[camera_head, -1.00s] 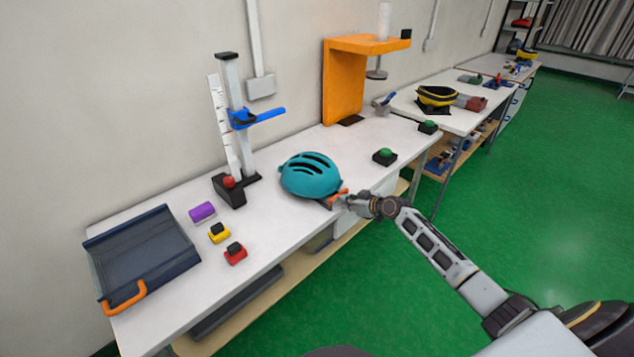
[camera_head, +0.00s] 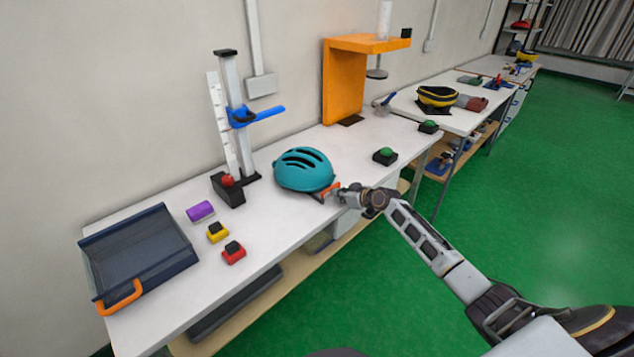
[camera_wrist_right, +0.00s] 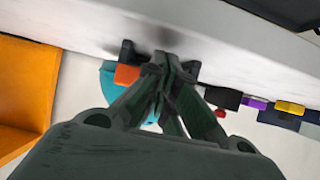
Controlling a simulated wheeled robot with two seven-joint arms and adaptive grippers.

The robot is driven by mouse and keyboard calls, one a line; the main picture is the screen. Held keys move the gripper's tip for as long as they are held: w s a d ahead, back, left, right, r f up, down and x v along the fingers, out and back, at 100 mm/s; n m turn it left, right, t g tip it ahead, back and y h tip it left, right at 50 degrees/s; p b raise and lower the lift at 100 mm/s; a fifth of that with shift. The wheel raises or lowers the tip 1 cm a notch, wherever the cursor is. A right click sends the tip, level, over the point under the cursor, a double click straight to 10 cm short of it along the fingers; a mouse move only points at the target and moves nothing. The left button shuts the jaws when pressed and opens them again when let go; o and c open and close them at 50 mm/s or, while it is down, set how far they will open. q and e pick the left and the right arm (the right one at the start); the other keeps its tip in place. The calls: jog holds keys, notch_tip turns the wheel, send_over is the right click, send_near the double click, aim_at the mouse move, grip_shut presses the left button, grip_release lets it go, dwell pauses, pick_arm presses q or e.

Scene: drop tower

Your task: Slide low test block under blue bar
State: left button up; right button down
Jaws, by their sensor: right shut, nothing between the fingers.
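A teal helmet (camera_head: 304,171) rests on the near bench, with a dark, low base and an orange piece (camera_head: 329,189) at its right edge; whether this is the low test block I cannot tell. The blue bar (camera_head: 262,114) juts right from an upright post (camera_head: 236,110) at the back, left of and above the helmet. My right gripper (camera_head: 342,194) is shut and empty beside the orange piece. In the right wrist view, its fingertips (camera_wrist_right: 168,66) are between the orange piece (camera_wrist_right: 127,75) and a dark part; contact is unclear. My left gripper is out of view.
A dark tray (camera_head: 138,254), purple cylinder (camera_head: 200,211), yellow block (camera_head: 217,233) and red block (camera_head: 233,254) lie at the left. A black box with a red knob (camera_head: 228,182) stands by the post. An orange stand (camera_head: 343,88) and green button (camera_head: 385,155) are to the right.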

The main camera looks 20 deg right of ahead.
jog(key=shift+w+a+b, duration=0.2)
jog(key=shift+w+b, duration=0.15)
jog(key=shift+w, duration=0.2)
jog(key=shift+w+a+b, duration=0.2)
jog(key=shift+w+b, duration=0.1)
jog(key=shift+w, duration=0.25)
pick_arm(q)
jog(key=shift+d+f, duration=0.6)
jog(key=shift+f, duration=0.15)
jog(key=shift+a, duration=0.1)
